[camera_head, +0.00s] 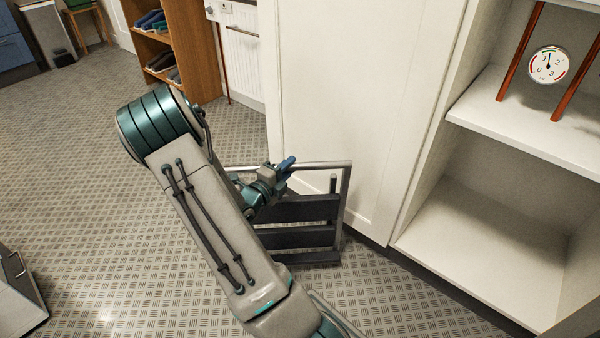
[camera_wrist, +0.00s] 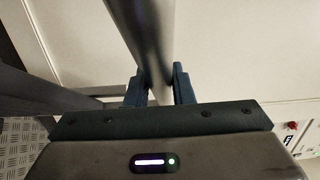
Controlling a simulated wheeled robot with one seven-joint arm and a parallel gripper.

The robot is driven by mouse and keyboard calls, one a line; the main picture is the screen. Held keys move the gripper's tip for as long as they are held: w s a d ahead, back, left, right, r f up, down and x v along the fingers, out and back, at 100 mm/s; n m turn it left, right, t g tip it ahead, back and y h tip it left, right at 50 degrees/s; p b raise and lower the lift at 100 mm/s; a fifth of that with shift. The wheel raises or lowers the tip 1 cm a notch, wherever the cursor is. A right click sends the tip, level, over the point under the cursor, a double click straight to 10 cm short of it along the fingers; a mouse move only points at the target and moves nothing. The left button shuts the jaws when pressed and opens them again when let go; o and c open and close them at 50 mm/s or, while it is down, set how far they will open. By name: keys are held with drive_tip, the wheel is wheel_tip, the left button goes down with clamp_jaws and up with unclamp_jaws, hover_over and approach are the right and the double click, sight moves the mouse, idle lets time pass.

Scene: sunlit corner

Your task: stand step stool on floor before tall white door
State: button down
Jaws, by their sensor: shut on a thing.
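The step stool (camera_head: 300,238) has a grey metal tube frame and dark steps. It stands upright, or nearly so, close in front of the tall white door (camera_head: 350,90); I cannot tell whether its feet touch the floor (camera_head: 200,240). My gripper (camera_head: 286,166) is shut on the stool's top rail. In the wrist view my two blue fingers (camera_wrist: 160,85) stand on both sides of the grey tube (camera_wrist: 143,30). My arm hides the left part of the stool in the head view.
Open white shelves (camera_head: 490,220) stand right of the door, with a round gauge (camera_head: 548,65) between red pipes. A wooden shoe rack (camera_head: 180,50) stands at the back. A grey box-like thing (camera_head: 18,295) is at the lower left.

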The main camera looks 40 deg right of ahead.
drive_tip(key=w+a+f+b, duration=0.2)
drive_tip(key=w+f+b, duration=0.1)
drive_tip(key=f, duration=0.3)
drive_tip(key=shift+w+f, duration=0.15)
drive_tip(key=shift+w, duration=0.5)
drive_tip(key=c, duration=1.5)
unclamp_jaws()
drive_tip(key=shift+f+b, duration=0.3)
drive_tip(key=shift+f, duration=0.05)
drive_tip(key=shift+c, duration=0.2)
drive_tip(key=shift+o, duration=1.4)
drive_tip(key=shift+r, duration=0.1)
